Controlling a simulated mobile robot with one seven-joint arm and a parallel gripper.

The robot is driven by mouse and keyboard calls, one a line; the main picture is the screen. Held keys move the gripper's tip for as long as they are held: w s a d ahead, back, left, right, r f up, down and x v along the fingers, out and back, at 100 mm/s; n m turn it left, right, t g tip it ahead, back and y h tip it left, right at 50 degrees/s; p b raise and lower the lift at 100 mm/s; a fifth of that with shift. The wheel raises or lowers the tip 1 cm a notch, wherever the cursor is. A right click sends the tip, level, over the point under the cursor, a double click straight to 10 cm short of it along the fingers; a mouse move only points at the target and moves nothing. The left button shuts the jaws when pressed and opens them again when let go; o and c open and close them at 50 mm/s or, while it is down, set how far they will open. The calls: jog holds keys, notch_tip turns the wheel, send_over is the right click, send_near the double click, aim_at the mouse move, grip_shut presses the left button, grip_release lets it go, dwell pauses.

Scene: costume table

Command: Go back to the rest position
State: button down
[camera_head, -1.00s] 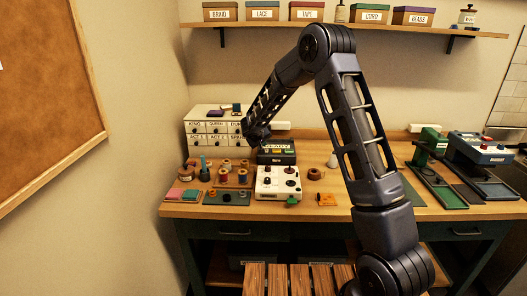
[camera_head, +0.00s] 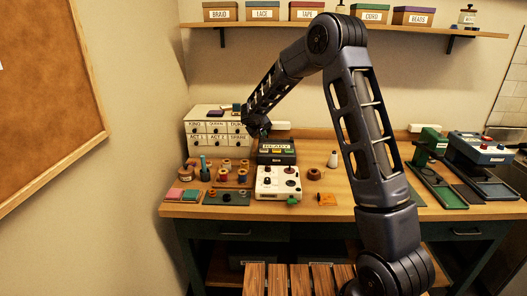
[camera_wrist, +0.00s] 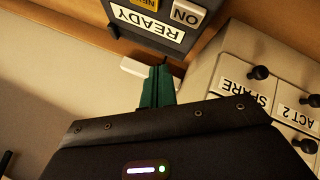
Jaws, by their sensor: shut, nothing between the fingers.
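My gripper (camera_wrist: 157,88) shows in the wrist view as green fingers shut together with nothing between them. In the head view my gripper (camera_head: 264,132) is small and partly hidden by my wrist. It is above the table, in front of the white drawer cabinet (camera_head: 193,127) and near the dark box labelled READY (camera_head: 277,160). In the wrist view the READY box (camera_wrist: 165,50) is at the top and the drawer cabinet (camera_wrist: 250,60) is at the right, both apart from the fingers.
The wooden table (camera_head: 330,205) holds thread spools (camera_head: 226,176), a white control box (camera_head: 290,188), an orange piece (camera_head: 327,199) and green and blue machines (camera_head: 482,148) at right. A shelf (camera_head: 350,26) with labelled boxes is above. A slatted wooden seat (camera_head: 298,281) stands in front.

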jog(key=shift+r, duration=0.2)
jog(key=s+d+r+m+g+h, duration=0.1)
jog(key=s+d+r+m+g, duration=0.1)
jog(key=s+d+r, duration=0.85)
jog(key=s+d+r+m+g, duration=0.1)
jog(key=s+d+r+m, duration=0.1)
jog(key=s+d+r, duration=0.8)
jog(key=s+d+f+y, duration=0.1)
jog(key=s+d, duration=0.3)
jog(key=s, duration=0.5)
jog(key=s+d+f+m+y, duration=0.1)
jog(key=s+d, duration=0.2)
jog(key=s, duration=0.7)
jog(key=s+d+f+g+y, duration=0.1)
jog(key=s+d, duration=0.3)
jog(key=s, duration=0.5)
jog(key=shift+s+d+f+y, duration=0.3)
jog(key=shift+f+y, duration=0.1)
jog(key=shift+f, duration=0.1)
